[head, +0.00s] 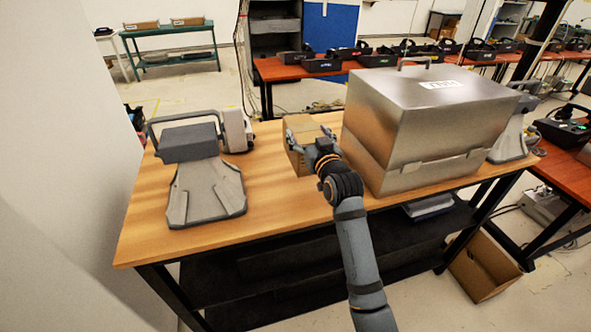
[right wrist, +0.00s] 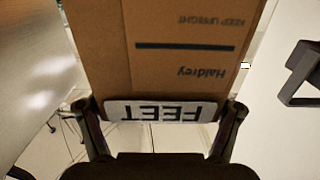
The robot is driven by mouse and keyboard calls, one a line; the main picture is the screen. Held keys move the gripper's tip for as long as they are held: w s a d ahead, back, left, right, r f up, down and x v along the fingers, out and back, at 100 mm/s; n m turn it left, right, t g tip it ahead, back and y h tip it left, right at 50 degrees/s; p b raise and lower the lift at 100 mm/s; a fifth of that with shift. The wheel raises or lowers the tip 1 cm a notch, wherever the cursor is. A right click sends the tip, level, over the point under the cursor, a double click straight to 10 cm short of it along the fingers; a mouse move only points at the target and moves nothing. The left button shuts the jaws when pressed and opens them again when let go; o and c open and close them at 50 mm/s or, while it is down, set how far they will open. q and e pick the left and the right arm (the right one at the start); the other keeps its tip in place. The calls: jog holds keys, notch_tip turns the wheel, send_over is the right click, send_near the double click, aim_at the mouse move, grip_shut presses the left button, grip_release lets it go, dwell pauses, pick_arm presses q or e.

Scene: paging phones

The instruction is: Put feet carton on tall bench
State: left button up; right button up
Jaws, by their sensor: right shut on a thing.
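The feet carton (head: 300,128) is a brown cardboard box near the far edge of the wooden-topped bench (head: 275,206). In the right wrist view the carton (right wrist: 165,60) fills the top middle, with a FEET label that reads upside down. My right gripper (head: 314,146) is shut on the carton, one finger on each side of the label end. I cannot tell whether the carton touches the bench top or hangs just above it. My left gripper is not in view.
A large steel box (head: 430,120) stands close right of the carton. A grey device on a stand (head: 205,185) and a smaller grey unit (head: 235,130) stand to the left. The front middle of the bench top is bare. A red-topped table (head: 285,69) with black trays is behind.

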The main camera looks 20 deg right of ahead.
jog(key=shift+s+r, duration=0.1)
jog(key=shift+r, duration=0.15)
jog(key=s+f, duration=0.2)
jog(key=f, duration=0.1)
jog(key=shift+p, duration=0.35)
jog(key=shift+w+f, duration=0.25)
jog(key=shift+f, duration=0.4)
jog(key=shift+w+f, duration=0.2)
jog(key=shift+f, duration=0.85)
notch_tip(320, 180, down, 2)
jog(key=shift+s+f+p, duration=0.15)
jog(key=shift+f+p, duration=0.05)
jog(key=shift+p, duration=0.1)
jog(key=shift+f, duration=0.45)
jog(key=o, duration=1.8)
jog(key=shift+c, duration=0.2)
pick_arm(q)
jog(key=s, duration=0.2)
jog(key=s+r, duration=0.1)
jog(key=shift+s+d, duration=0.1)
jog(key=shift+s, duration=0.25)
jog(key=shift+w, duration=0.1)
